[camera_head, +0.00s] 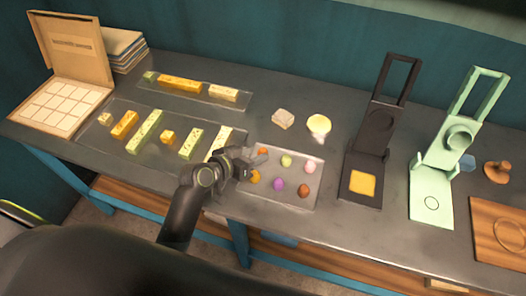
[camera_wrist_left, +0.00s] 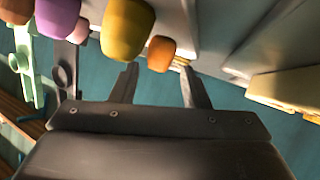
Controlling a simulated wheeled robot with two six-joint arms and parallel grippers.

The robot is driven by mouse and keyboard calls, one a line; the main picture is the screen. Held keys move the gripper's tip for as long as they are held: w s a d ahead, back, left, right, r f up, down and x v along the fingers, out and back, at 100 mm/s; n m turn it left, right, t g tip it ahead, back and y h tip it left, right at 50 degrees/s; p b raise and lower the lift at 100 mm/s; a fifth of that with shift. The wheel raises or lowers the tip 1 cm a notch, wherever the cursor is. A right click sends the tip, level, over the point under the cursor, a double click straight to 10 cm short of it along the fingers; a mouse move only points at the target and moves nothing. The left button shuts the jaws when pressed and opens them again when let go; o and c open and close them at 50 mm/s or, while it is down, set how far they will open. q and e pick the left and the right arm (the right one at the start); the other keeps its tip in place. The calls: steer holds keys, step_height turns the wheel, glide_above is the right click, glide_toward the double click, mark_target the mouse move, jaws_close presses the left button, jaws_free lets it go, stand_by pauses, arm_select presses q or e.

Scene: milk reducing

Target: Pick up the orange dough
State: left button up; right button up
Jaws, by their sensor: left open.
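The orange dough (camera_head: 263,151) is a small ball at the back left of a shallow clear tray (camera_head: 318,181). My left gripper (camera_head: 254,164) is over the left end of this tray, open and empty. In the left wrist view the orange dough (camera_wrist_left: 160,53) shows beyond the gap between the two open fingers (camera_wrist_left: 160,70), apart from them. A larger yellow dough (camera_wrist_left: 127,28) is beside it; it also shows in the head view (camera_head: 254,178), close to the gripper. My right gripper is in neither view.
A tray of bars (camera_head: 95,141) lies left. A dark press (camera_head: 366,160) and a mint press (camera_head: 432,180) stand right.

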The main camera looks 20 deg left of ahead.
arm_select(q)
steer(key=shift+x, duration=1.45)
steer(key=shift+a, duration=0.1)
steer(key=shift+c, duration=0.3)
steer(key=c, duration=0.7)
steer(key=shift+o, duration=0.2)
